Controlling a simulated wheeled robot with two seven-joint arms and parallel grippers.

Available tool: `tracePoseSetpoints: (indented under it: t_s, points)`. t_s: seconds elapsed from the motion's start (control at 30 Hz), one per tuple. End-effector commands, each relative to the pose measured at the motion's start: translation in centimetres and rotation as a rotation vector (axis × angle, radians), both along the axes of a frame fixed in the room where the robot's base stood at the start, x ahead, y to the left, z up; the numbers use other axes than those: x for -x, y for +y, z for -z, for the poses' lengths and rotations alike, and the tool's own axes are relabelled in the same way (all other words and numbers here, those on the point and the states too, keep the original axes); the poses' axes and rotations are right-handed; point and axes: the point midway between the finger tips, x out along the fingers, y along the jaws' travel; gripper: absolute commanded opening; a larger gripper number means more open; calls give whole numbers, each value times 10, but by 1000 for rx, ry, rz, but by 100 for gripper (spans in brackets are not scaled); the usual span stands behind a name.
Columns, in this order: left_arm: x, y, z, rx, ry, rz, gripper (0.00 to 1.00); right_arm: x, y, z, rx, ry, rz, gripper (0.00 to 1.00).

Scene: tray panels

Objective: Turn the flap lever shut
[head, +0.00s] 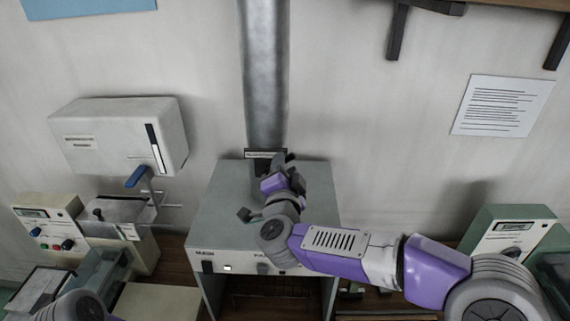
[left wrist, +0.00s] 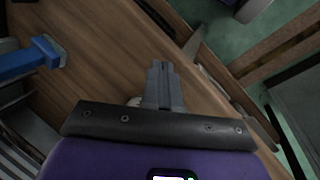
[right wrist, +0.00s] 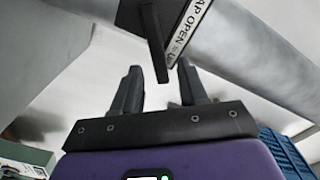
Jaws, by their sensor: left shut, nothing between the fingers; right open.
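The flap lever (right wrist: 154,42) is a dark flat bar below a dark bracket on the grey duct (right wrist: 235,50). Beside it is a white label reading in part "AP OPEN". My right gripper (right wrist: 161,78) is open, and the lever's end shows between its fingertips; I cannot tell if they touch. In the head view the right gripper (head: 282,163) is at the foot of the duct (head: 265,75), above the grey cabinet, and its wrist hides most of the lever. My left gripper (left wrist: 163,70) is shut and empty over a wooden surface.
The grey cabinet (head: 215,222) stands under the duct. To the left are a wall box (head: 118,135) with a blue-handled lever (head: 137,177) below and a panel with knobs (head: 48,222). A green-grey device (head: 512,212) stands at right.

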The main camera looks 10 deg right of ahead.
Motion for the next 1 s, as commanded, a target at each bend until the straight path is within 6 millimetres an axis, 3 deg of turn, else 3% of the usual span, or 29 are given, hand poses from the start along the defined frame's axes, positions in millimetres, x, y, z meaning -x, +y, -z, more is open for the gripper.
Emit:
tracePoseSetpoints:
  t_s: [0.37, 0.67, 1.0]
  points:
    - [0, 0, -1, 0, -1, 0, 0, -8, -2, 0, 0, 0, 0, 43]
    - [0, 0, -1, 0, -1, 0, 0, -8, -2, 0, 0, 0, 0, 0]
    - [0, 0, -1, 0, -1, 0, 0, -8, -3, 1, -2, 0, 1, 0]
